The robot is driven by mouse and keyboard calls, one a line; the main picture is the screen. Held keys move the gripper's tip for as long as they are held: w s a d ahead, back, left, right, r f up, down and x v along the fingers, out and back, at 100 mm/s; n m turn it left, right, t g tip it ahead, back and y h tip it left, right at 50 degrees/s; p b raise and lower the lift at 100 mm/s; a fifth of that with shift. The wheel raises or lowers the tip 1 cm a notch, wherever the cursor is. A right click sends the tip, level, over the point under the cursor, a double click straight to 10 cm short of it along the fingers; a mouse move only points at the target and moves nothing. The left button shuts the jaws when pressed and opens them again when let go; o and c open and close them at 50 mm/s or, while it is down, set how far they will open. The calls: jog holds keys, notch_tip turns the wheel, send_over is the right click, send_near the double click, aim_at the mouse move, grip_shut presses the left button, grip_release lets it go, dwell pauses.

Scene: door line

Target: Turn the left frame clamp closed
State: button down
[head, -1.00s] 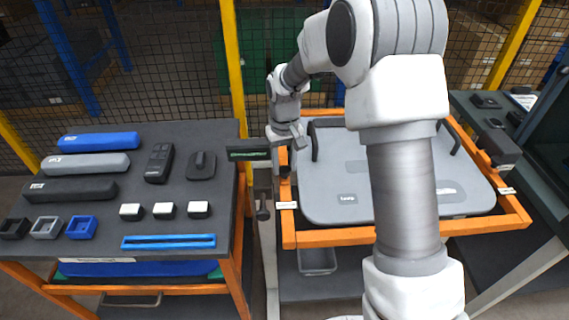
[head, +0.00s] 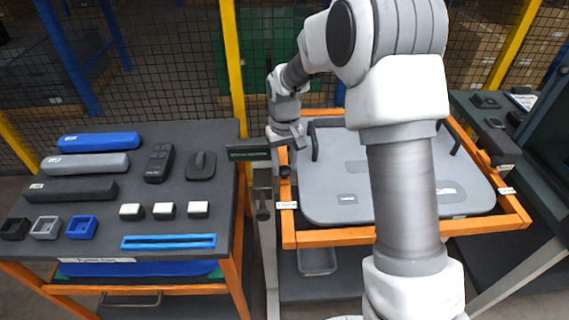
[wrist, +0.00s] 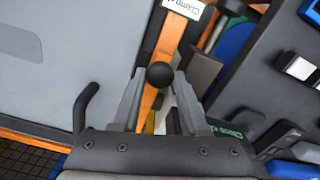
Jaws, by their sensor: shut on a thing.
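The left frame clamp sits on the left rail of the orange frame (head: 288,228). Its dark part (head: 285,172) shows just below my gripper in the head view, above a white label (head: 287,205). In the wrist view its round black knob (wrist: 160,75) stands between my two grey fingers, over the orange rail. My gripper (wrist: 160,90) is shut on the clamp's handle; the fingers hide most of it. In the head view my gripper (head: 290,143) is at the left rail and partly hidden by my own wrist.
A grey panel (head: 335,180) with black handles lies inside the frame. A dark box with a green label (head: 248,152) is close left of my gripper. The left table (head: 110,205) holds several cases and small blocks. Another clamp (head: 500,150) is on the right rail.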

aim_at(284, 169)
jog(key=shift+m, duration=0.4)
jog(key=m, duration=0.3)
jog(key=shift+m+b, duration=0.35)
jog(key=shift+m, duration=0.05)
jog(key=m, duration=0.4)
jog(key=shift+r+m, duration=0.1)
jog(key=shift+m, duration=0.2)
jog(key=m+p, duration=0.1)
jog(key=m, duration=0.3)
jog(key=shift+m+p, duration=0.6)
jog(key=shift+m, duration=1.7)
jog(key=shift+w, duration=0.1)
jog(key=shift+c, duration=2.2)
grip_release()
notch_tip(284, 169, up, 17)
jog(key=shift+r+p, duration=0.2)
jog(key=shift+p, duration=0.1)
